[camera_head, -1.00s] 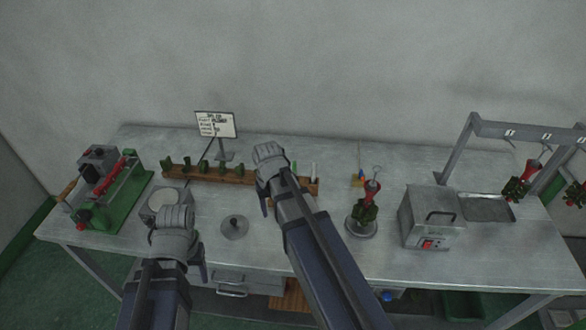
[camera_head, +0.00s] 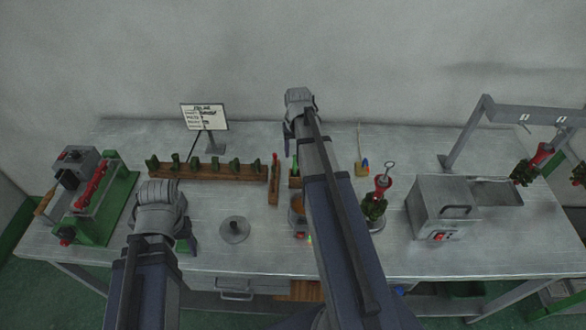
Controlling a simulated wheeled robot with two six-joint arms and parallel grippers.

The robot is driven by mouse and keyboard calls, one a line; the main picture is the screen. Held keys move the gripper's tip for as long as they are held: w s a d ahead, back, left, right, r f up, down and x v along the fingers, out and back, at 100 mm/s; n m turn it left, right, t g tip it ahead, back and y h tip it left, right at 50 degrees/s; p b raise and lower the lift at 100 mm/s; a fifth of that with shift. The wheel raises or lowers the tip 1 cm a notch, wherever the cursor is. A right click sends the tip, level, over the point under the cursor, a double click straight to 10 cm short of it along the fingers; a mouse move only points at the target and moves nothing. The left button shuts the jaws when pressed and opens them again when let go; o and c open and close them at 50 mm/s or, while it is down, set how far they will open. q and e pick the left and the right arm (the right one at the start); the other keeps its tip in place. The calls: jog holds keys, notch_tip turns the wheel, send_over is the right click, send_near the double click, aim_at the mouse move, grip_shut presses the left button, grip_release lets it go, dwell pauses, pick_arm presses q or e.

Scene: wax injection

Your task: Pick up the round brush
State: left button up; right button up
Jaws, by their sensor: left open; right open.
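I cannot clearly pick out a round brush. A thin upright tool (camera_head: 360,150) with a small yellow and blue foot stands near the back of the table, right of my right arm; it may be a brush, but it is too small to tell. My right gripper (camera_head: 291,132) is open and empty above the table's back edge, left of that tool. My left gripper (camera_head: 188,238) is open over the left front of the table, in front of the wooden rack (camera_head: 225,177). My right forearm hides the middle of the table.
A green-based machine (camera_head: 112,218) stands at the far left. A white sign (camera_head: 204,117) stands behind the rack. A red-handled tool with green parts (camera_head: 378,196), a grey box (camera_head: 436,208) and a metal frame (camera_head: 470,135) are right.

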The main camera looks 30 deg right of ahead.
aim_at(295, 164)
jog(key=shift+w+f+b, duration=0.15)
jog(key=shift+f+b, duration=0.95)
jog(key=shift+f, duration=0.15)
jog(key=f+b, duration=0.5)
jog(key=shift+w+f, duration=0.1)
jog(key=shift+w, duration=0.1)
grip_shut()
